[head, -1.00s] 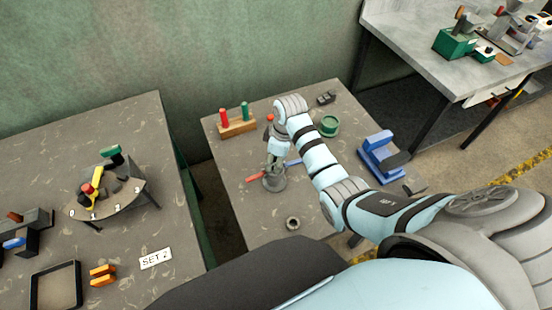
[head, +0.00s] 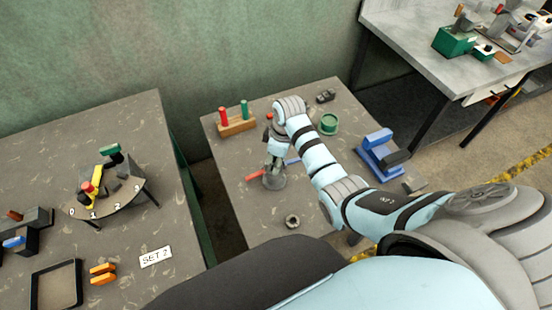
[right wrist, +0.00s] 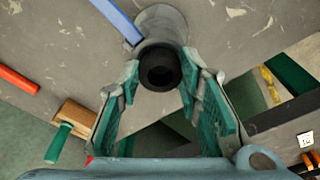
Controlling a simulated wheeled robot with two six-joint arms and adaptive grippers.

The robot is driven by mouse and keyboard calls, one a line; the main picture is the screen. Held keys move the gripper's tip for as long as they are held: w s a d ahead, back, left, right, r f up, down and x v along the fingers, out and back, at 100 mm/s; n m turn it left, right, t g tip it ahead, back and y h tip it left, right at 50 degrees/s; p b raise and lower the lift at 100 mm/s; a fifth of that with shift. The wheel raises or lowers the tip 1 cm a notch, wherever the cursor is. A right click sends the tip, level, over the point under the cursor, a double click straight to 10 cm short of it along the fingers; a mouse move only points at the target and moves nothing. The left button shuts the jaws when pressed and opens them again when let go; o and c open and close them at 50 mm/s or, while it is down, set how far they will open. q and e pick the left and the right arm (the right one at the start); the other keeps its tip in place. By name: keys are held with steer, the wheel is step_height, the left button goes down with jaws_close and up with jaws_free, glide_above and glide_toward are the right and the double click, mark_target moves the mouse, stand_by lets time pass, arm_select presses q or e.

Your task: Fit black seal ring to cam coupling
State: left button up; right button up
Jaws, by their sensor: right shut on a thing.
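The cam coupling (head: 273,181) is a grey round body standing on the middle table, with a red lever (head: 255,175) on its left and a blue lever (head: 293,161) on its right. My right gripper (head: 274,161) is directly over the coupling. In the right wrist view, my right gripper (right wrist: 160,75) has its teal-padded fingers on both sides of the black seal ring (right wrist: 160,70) and is shut on it. The grey coupling (right wrist: 160,20) shows just behind the ring there. I cannot tell whether ring and coupling touch. My left gripper is not in view.
A wooden block (head: 238,129) with red and green pegs stands behind the coupling. A green ring (head: 328,124) and a blue fixture (head: 380,153) lie to the right. The left table holds a numbered dial (head: 112,207) and a tray (head: 57,286).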

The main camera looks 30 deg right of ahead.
steer(key=shift+f, duration=0.2)
stand_by(1.5)
steer(key=shift+r, duration=0.3)
steer(key=shift+f, duration=0.35)
stand_by(0.5)
steer(key=shift+r, duration=0.35)
steer(key=o, duration=1)
